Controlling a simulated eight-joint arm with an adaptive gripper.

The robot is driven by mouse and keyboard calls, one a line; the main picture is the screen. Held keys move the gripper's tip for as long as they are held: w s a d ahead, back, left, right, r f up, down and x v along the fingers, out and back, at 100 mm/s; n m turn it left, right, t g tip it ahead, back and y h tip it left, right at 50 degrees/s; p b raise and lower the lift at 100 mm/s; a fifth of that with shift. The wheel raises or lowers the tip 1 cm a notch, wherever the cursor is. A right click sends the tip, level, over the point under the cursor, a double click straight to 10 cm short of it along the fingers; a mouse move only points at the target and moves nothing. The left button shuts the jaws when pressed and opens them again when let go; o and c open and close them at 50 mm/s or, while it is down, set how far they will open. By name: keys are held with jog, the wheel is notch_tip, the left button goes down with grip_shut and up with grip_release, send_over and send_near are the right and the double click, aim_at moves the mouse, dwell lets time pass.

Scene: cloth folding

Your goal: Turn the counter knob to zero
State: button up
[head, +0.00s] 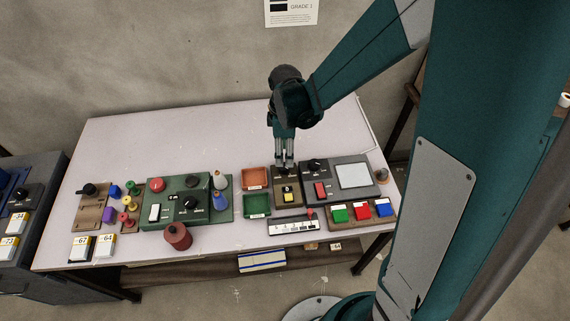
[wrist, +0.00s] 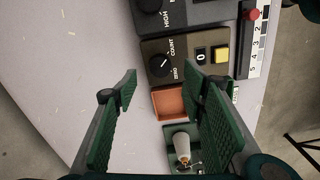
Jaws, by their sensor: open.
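The counter is a small brown box (head: 287,201) at the middle of the table, also in the wrist view (wrist: 186,41). Its black round knob (wrist: 159,66) sits beside the labels COUNT and ZERO. I cannot tell for sure which label its pale mark faces. A small display (wrist: 201,54) seems to read 0, next to a yellow button (wrist: 222,55). My gripper (head: 285,163) points down over the back of the box and hides the knob in the head view. In the wrist view its fingers (wrist: 163,82) are wide apart and empty, with the knob showing beyond the gap.
An orange tray (head: 255,170) and a green tray (head: 246,205) lie left of the counter. A dark panel with a red switch (head: 320,190) stands close on its right. A white slider panel (head: 293,228) lies in front. The table's back left (head: 150,135) is clear.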

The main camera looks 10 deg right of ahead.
aim_at(284, 168)
jog(key=shift+f, duration=0.2)
dwell(0.3)
jog(key=shift+f+b, duration=0.7)
jog(key=shift+f, duration=3)
jog(key=shift+c, duration=0.3)
jog(key=c, duration=0.9)
